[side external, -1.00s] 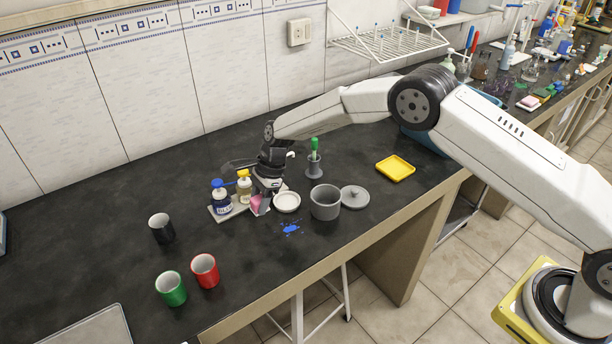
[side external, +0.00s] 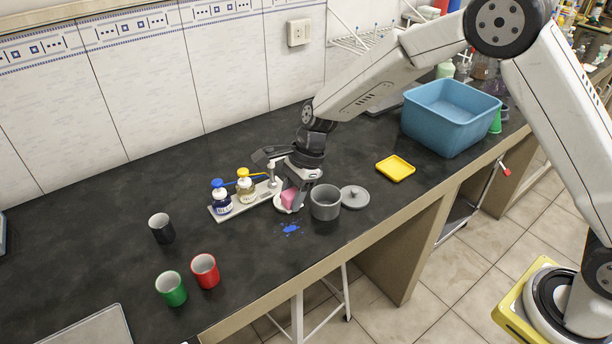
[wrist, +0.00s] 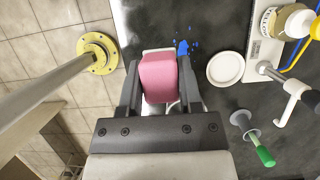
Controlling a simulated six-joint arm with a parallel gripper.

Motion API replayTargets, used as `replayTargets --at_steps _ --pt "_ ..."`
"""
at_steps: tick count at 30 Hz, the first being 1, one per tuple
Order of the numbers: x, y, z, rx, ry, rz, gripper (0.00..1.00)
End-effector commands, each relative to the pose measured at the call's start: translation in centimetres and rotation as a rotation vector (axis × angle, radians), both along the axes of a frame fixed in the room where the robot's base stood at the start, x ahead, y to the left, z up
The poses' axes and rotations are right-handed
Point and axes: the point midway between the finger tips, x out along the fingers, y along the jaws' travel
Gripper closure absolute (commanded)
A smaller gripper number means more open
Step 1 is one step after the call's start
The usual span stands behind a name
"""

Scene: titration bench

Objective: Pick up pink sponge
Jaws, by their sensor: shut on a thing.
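My gripper (side external: 290,196) is shut on the pink sponge (side external: 288,197), which in the side view appears in front of the small white dish (side external: 280,207). In the wrist view the sponge (wrist: 159,78) sits between the two dark fingers of my gripper (wrist: 158,72). The dish (wrist: 225,67) shows clear of it to the right there. The sponge seems held above the bench; its exact height is hard to tell. Pale edges of something show behind it.
A grey pot (side external: 325,204) and its lid (side external: 355,197) stand close right. A soap tray (side external: 232,207) with two bottles is left. A blue spill (side external: 290,229) lies in front. A blue basin (side external: 450,115) and yellow tray (side external: 396,167) are further right.

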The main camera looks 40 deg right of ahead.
Motion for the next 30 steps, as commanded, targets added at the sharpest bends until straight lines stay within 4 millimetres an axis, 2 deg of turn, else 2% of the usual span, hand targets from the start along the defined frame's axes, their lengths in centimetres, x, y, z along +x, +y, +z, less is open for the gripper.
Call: replayTargets --at_steps 6,12,30 --pt "-2.0 -0.6 0.9 0.0 -0.001 0.0 1.0" --pt "-2.9 -0.8 1.3 0.0 0.0 0.0 1.0" --pt "-3.1 -0.9 1.4 0.0 0.0 0.0 1.0"
